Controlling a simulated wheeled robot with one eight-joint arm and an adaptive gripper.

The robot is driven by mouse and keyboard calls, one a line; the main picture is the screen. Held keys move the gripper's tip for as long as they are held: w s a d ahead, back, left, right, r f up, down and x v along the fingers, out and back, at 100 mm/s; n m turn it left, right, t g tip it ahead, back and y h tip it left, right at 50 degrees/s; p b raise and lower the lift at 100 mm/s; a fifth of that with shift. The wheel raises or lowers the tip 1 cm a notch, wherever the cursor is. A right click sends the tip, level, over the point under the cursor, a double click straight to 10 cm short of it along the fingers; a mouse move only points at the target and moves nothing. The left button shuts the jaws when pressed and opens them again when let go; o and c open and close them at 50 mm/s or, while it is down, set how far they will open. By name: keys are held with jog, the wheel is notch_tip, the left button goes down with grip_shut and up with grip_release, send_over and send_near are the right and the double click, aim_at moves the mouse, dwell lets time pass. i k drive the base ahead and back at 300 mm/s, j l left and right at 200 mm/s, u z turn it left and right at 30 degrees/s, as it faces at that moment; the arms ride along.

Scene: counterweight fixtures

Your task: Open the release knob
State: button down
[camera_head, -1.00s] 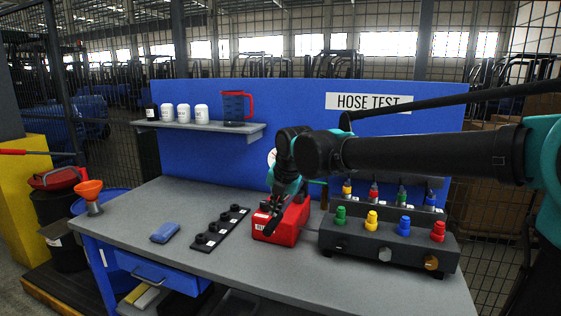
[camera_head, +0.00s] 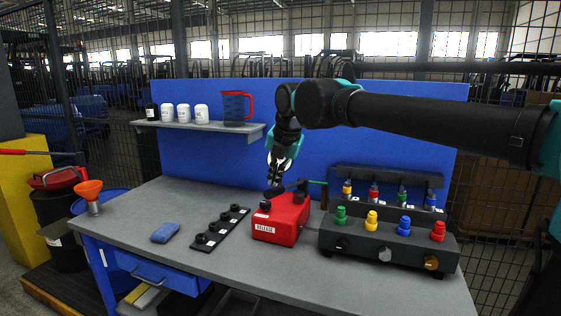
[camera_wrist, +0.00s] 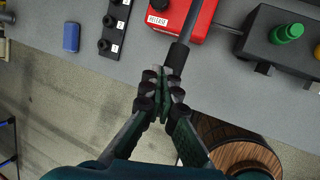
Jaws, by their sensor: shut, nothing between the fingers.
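The red box (camera_head: 283,225) with a white RELEASE label stands on the grey bench, left of the dark hose block. A small black knob (camera_head: 265,205) sits on its top near the label; the knob shows at the top edge of the wrist view (camera_wrist: 161,4). A dark lever (camera_head: 288,188) runs over the box, and its black grip shows in the wrist view (camera_wrist: 178,56). My gripper (camera_head: 275,183) is shut and empty, above the box near the lever's grip. In the wrist view my closed fingertips (camera_wrist: 165,73) overlap the grip's end; I cannot tell whether they touch.
The dark block (camera_head: 385,242) with several coloured caps stands right of the box. A shelf (camera_head: 200,131) with a jug is behind. The front bench edge is clear.

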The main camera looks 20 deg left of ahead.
aim_at(265, 205)
jog(key=k+j, duration=0.2)
jog(key=j, duration=0.2)
jog(key=k+j, duration=0.45)
jog(key=j, duration=0.3)
